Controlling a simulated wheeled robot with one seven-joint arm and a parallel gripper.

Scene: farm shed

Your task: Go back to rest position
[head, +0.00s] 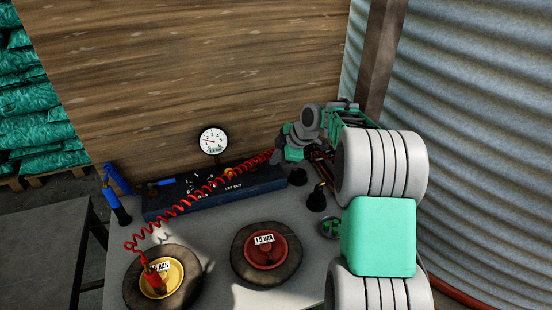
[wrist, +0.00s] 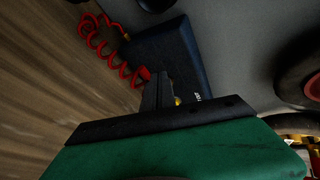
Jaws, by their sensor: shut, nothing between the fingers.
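My gripper (head: 283,156) is beside the right end of the dark blue inflator box (head: 220,187) in the head view, small and partly hidden by my own wrist. In the wrist view its dark fingers (wrist: 158,92) are together and empty, over the box (wrist: 190,55). The red coiled hose (head: 200,194) runs from near my gripper down to a red fitting (head: 153,278) on the yellow-hubbed wheel (head: 181,265). In the wrist view the hose (wrist: 100,48) ends close beside the fingers; I cannot tell whether they touch.
A red-hubbed wheel (head: 264,252) lies on the grey table (head: 210,237). A round gauge (head: 213,141) stands over the box. A blue tool (head: 116,187) is at the table's left, a small dish (head: 329,227) at its right. A wooden wall and corrugated metal wall close off the back and right.

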